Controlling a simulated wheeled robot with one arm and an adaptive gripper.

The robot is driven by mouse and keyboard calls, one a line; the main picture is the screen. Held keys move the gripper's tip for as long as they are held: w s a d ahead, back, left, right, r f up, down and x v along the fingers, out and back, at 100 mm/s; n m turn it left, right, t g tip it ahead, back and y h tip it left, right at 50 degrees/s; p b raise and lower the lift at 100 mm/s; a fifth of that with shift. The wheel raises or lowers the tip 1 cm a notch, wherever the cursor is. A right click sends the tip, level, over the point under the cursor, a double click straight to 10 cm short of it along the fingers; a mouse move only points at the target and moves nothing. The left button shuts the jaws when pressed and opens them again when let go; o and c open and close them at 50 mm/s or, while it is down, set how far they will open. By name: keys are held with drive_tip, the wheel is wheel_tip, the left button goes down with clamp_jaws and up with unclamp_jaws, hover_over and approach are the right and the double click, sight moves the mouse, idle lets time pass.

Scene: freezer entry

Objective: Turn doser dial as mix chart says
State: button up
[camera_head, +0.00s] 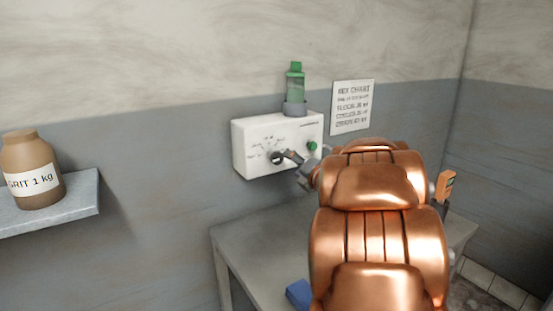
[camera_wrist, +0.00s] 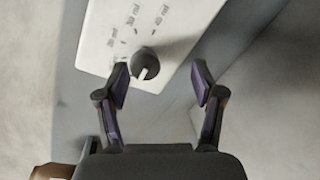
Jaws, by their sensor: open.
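The doser is a white wall box (camera_head: 250,136) with a green bottle (camera_head: 295,82) upright in a grey holder on top. In the wrist view the dial (camera_wrist: 145,65) has a pale pointer line and lies ahead, between the fingers' directions. My gripper (camera_wrist: 161,80) is open and empty, its fingertips on either side of the dial; contact cannot be told. The mix chart (camera_head: 352,107) hangs on the wall right of the doser; its lines are mostly illegible.
A green button (camera_head: 312,146) is on the box's right side. A grey table (camera_head: 262,245) stands below, with a blue object (camera_head: 299,292) on it. A brown grit jar (camera_head: 32,170) stands on a shelf (camera_head: 80,190) at left. An orange device (camera_head: 445,185) is beyond my arm.

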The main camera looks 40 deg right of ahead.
sight(279, 158)
drive_tip(key=w+n+y, duration=0.1)
drive_tip(key=w+a+n+t+y+p, duration=0.1)
drive_tip(key=w+n, duration=0.1)
drive_tip(key=w+n+y+p, duration=0.1)
drive_tip(key=w+n+y, duration=0.1)
drive_tip(key=shift+a+r, duration=0.2)
drive_tip(key=shift+a, duration=0.15)
drive_tip(key=shift+w+f+p, duration=0.2)
drive_tip(key=shift+w+p, duration=0.1)
drive_tip(key=shift+w, duration=0.5)
drive_tip(key=shift+c, duration=0.4)
drive_tip(key=c, duration=1.1)
